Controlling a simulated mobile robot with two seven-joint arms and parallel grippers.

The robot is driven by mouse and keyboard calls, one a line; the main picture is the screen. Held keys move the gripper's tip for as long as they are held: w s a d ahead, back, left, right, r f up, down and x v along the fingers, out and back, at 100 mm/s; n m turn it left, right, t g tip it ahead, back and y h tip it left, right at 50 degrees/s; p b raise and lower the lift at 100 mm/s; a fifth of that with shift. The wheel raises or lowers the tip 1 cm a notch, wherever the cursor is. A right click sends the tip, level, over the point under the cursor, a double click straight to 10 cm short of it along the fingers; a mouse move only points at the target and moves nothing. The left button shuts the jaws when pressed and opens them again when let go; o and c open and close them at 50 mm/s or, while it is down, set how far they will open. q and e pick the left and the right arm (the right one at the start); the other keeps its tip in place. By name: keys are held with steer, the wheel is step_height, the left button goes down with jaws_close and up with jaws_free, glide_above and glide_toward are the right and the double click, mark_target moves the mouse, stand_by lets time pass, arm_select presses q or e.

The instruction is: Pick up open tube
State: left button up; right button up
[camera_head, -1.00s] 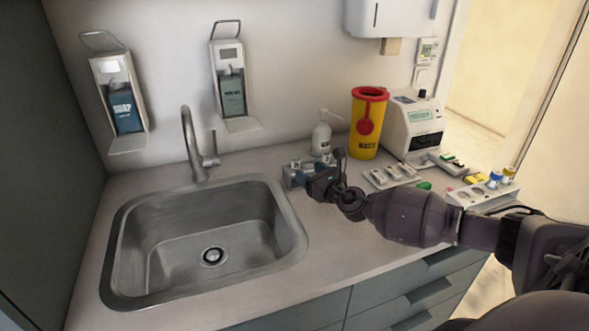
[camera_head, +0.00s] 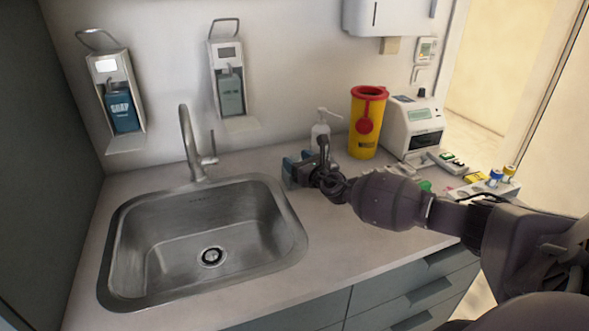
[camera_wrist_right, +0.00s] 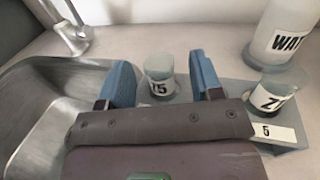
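My right gripper (camera_head: 294,168) is over the counter just right of the sink, with its blue fingers pointing away from me. In the right wrist view the fingers of my right gripper (camera_wrist_right: 161,82) are apart, one on each side of a small clear open-topped tube (camera_wrist_right: 159,66) with a white label. A gap shows between the tube and the right finger; contact on the left is unclear. A second labelled clear tube (camera_wrist_right: 272,92) stands to the right in a grey rack (camera_wrist_right: 232,66) with a white number tag. My left gripper is out of view.
The sink (camera_head: 130,215) is left of the hand, with its tap (camera_head: 190,145) behind. A white pump bottle (camera_head: 321,135), a yellow waste bin (camera_head: 366,125) and a white device (camera_head: 413,125) stand behind my arm. Small items lie at the right.

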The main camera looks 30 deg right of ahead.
steer(key=c, duration=0.9)
steer(key=shift+r, duration=0.1)
steer(key=shift+c, duration=0.2)
